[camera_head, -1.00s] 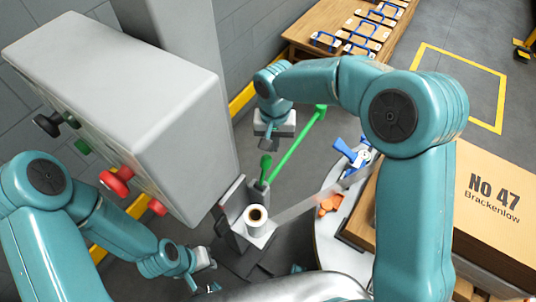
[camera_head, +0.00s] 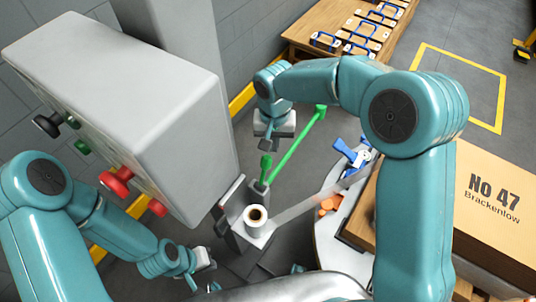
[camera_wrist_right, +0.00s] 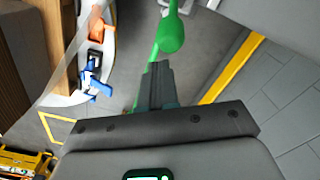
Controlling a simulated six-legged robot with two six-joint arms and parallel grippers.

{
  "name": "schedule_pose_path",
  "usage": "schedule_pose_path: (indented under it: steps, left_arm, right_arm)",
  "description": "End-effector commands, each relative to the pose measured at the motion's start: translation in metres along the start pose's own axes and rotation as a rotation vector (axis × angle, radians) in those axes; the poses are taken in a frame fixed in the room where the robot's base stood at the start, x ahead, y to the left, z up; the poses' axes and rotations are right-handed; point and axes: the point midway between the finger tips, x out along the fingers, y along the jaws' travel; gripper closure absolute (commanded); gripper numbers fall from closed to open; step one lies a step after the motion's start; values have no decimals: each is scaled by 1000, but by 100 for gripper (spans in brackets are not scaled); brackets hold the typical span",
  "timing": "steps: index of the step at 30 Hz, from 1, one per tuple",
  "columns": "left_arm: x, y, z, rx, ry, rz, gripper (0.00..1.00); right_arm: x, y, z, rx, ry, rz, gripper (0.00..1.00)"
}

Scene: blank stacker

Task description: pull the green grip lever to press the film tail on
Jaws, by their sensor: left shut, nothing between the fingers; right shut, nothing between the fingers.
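The green grip lever (camera_head: 265,164) has a rounded knob on a short upright handle, beside the film roll (camera_head: 256,218) on its grey carriage. In the right wrist view the green knob (camera_wrist_right: 171,36) lies just beyond my fingertips. My right gripper (camera_head: 268,146) is shut and empty above the lever; in its wrist view the closed fingers (camera_wrist_right: 159,66) point at the knob, and contact cannot be told. The clear film (camera_head: 312,203) stretches from the roll towards the box (camera_head: 486,225). My left gripper (camera_head: 213,286) is shut and empty at the lower left, away from the lever.
A long green bar (camera_head: 298,145) slants up right from beside the lever. A grey cabinet (camera_head: 130,85) with red knobs stands at the left. A wooden table (camera_head: 300,32) stands behind.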

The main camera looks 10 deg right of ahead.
Motion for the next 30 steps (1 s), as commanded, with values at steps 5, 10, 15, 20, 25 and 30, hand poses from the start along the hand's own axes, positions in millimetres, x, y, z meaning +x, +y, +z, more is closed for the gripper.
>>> schedule_pose_path:
  steps: [5, 10, 15, 20, 25, 30]
  left_arm:
    - [0, 0, 0, 0, 0, 0, 100]
    - [2, 0, 0, 0, 0, 0, 100]
    - [9, -3, 0, 0, 0, 0, 100]
    - [18, -6, 0, 0, 0, 0, 100]
    - [26, -9, 0, 0, 0, 0, 100]
    - [34, -12, -1, 0, 0, 0, 100]
  right_arm:
    - [0, 0, 0, 0, 0, 0, 100]
    - [2, 0, 0, 0, 0, 0, 100]
    - [12, 0, 0, 0, -1, 0, 100]
    - [23, 0, 0, 0, -1, 0, 100]
    - [34, 0, 0, 0, -1, 0, 100]
    - [45, 0, 0, 0, -1, 0, 100]
